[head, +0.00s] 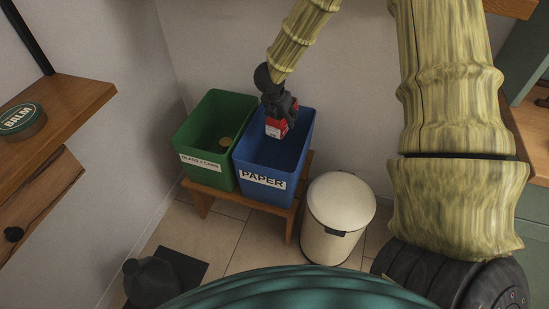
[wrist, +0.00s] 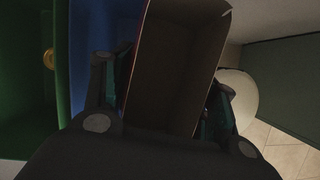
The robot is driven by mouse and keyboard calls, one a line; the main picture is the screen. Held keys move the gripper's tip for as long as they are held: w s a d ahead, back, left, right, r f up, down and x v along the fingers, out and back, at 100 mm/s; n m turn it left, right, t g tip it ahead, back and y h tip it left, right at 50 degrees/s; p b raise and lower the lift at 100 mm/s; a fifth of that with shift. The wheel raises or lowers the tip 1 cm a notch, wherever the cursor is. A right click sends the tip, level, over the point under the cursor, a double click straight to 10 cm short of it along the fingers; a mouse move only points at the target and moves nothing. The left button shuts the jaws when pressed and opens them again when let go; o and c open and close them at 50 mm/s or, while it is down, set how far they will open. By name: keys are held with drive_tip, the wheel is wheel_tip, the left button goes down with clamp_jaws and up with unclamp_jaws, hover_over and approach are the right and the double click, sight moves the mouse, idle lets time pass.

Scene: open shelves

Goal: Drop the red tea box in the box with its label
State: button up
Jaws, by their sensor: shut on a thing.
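The red tea box (head: 275,128), red with a pale label face, is held in my gripper (head: 280,110) over the blue bin in the head view. The blue bin (head: 263,181) carries a white label reading PAPER. In the wrist view my gripper's fingers (wrist: 165,95) are on both sides of the tea box (wrist: 172,65), whose brown inside shows as an open, empty carton. The blue bin's wall (wrist: 95,25) shows left of it. The head view cannot show clearly whether the tea box is below the bin's rim.
A green bin (head: 204,178), labelled as glass and cans, stands left of the blue one with a round gold item (head: 225,142) inside. Both stand on a wooden bench (head: 289,221). A cream lidded bin (head: 338,205) is close on the right. A balm tin (head: 21,119) sits on a left shelf.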

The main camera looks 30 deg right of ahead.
wheel_tip(320, 180, down, 6)
drive_tip(key=b, duration=0.3)
drive_tip(key=shift+r+b, duration=0.2)
drive_tip(key=shift+b, duration=0.2)
drive_tip(key=o, duration=0.9)
drive_tip(key=v, duration=1.2)
drive_tip(key=shift+s, duration=0.1)
drive_tip(key=shift+a, duration=0.1)
